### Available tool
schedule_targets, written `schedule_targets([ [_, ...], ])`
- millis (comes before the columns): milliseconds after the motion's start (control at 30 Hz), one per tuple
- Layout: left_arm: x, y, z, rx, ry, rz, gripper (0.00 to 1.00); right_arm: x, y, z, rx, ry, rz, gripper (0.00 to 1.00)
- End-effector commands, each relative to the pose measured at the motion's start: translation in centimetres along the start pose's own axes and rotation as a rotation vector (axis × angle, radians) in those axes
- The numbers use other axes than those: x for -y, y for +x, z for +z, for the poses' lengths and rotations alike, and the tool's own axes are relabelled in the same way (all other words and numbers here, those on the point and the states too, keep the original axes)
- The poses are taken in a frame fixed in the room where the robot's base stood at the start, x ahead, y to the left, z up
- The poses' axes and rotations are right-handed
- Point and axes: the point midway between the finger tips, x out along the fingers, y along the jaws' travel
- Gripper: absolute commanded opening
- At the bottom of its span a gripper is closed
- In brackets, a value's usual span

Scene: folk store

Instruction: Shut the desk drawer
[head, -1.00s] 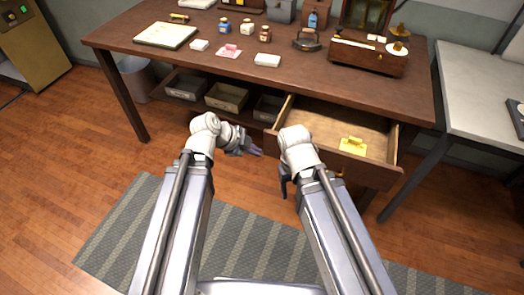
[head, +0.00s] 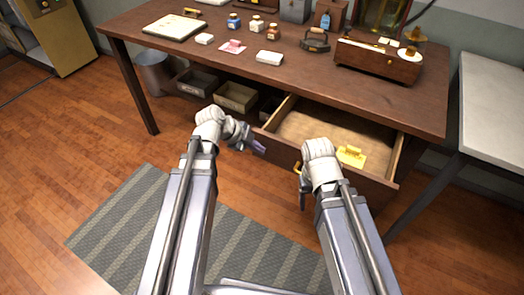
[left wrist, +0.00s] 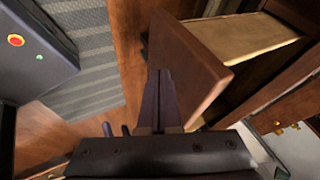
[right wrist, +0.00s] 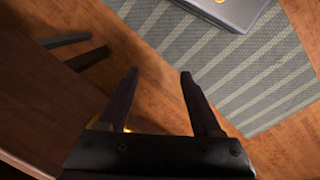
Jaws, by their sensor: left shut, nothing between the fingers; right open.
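The desk drawer (head: 385,188) is pulled out under the right part of the wooden desk (head: 240,75). A yellow item (head: 350,155) lies inside it. A brass handle (head: 297,167) shows on its front, partly hidden by my right arm. My left gripper (head: 259,148) is shut and empty by the left end of the drawer front. In the left wrist view its fingers (left wrist: 160,75) point at the drawer front panel (left wrist: 190,60); contact cannot be told. My right gripper (head: 302,197) is open and empty, low in front of the drawer. Its spread fingers show in the right wrist view (right wrist: 160,76).
Grey and tan bins (head: 236,96) stand under the desk, left of the drawer. Small jars, a pad, an iron and a wooden box (head: 378,62) sit on the desktop. A white table (head: 490,110) stands at right. A striped rug (head: 150,230) covers the floor below.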

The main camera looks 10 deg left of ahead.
Motion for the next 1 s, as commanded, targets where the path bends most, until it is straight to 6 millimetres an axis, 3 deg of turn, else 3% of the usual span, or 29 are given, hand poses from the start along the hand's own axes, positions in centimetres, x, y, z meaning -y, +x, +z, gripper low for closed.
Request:
schedule_targets([
  [300,0.1,0.0,0.0,0.0,0.0,0.0,0.0,0.0,0.0,0.0,0.0,0.0,0.0,0.66],
  [467,1.1,0.6,0.0,-0.001,0.001,0.0,0.0,0.0,0.0,0.0,0.0,0.0,0.0,0.66],
  [667,4.7,2.4,0.1,-0.001,0.002,0.0,0.0,0.0,0.0,0.0,0.0,0.0,0.0,0.66],
  [1000,13.0,6.8,0.1,-0.001,0.002,0.0,0.0,0.0,0.0,0.0,0.0,0.0,0.0,0.66],
])
